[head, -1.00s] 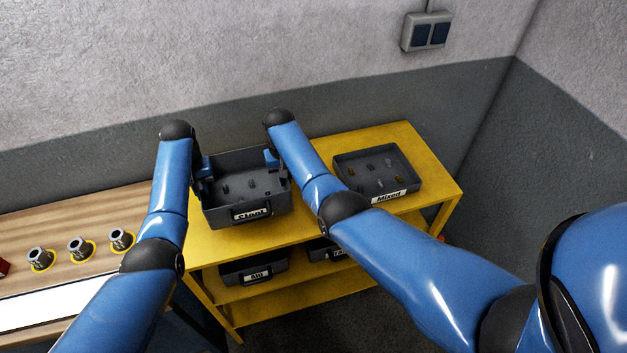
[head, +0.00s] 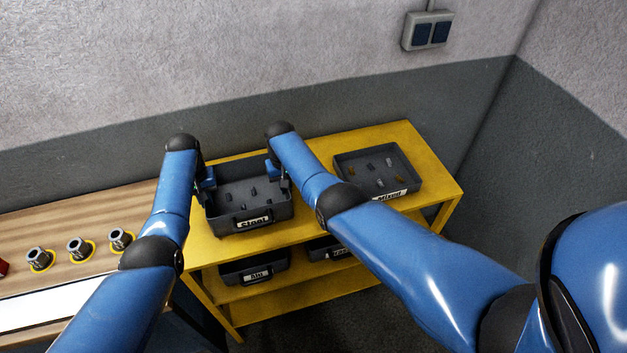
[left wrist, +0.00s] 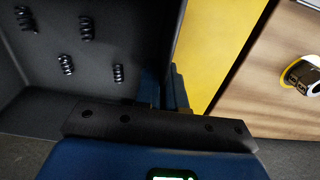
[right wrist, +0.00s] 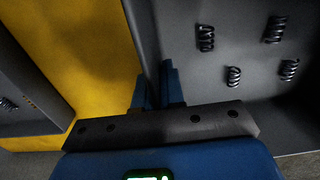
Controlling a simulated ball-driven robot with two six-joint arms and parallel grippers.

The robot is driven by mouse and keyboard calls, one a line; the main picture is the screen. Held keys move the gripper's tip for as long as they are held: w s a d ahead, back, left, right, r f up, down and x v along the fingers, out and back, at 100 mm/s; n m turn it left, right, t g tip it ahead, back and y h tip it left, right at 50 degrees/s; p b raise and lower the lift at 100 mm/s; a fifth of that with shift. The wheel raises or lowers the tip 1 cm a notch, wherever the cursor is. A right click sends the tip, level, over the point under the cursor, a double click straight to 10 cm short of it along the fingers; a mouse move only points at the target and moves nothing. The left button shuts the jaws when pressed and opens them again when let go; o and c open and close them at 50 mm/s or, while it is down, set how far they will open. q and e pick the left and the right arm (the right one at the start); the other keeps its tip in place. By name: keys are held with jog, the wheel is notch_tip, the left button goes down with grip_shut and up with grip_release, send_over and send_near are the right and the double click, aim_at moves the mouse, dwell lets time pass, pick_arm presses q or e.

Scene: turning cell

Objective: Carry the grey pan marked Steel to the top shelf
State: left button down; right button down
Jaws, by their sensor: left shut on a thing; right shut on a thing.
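The grey pan marked Steel (head: 255,224) is at the left end of the yellow rack's top shelf (head: 310,215), with several dark metal coils in it. My left gripper (head: 208,182) is shut on its left wall; the left wrist view shows the fingers (left wrist: 165,92) over that wall. My right gripper (head: 274,164) is shut on its right wall, and the right wrist view shows its fingers (right wrist: 162,85) there. The pan looks level. Whether its base touches the shelf I cannot tell.
A similar pan marked Mixed (head: 410,181) stands on the right of the top shelf, with a gap between. Lower shelf pans (head: 256,270) sit below. A wooden bench (head: 100,215) with several metal parts is at left. A wall is behind.

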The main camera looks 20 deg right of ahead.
pick_arm(q)
jog(key=c, duration=1.2)
grip_release()
jog(key=shift+c, duration=0.2)
pick_arm(e)
jog(key=c, duration=1.2)
grip_release()
jog(key=shift+c, duration=0.2)
jog(key=shift+f, duration=0.1)
pick_arm(q)
notch_tip(320, 180, up, 11)
jog(key=shift+r, duration=0.4)
pick_arm(e)
notch_tip(320, 180, up, 12)
jog(key=shift+r, duration=0.1)
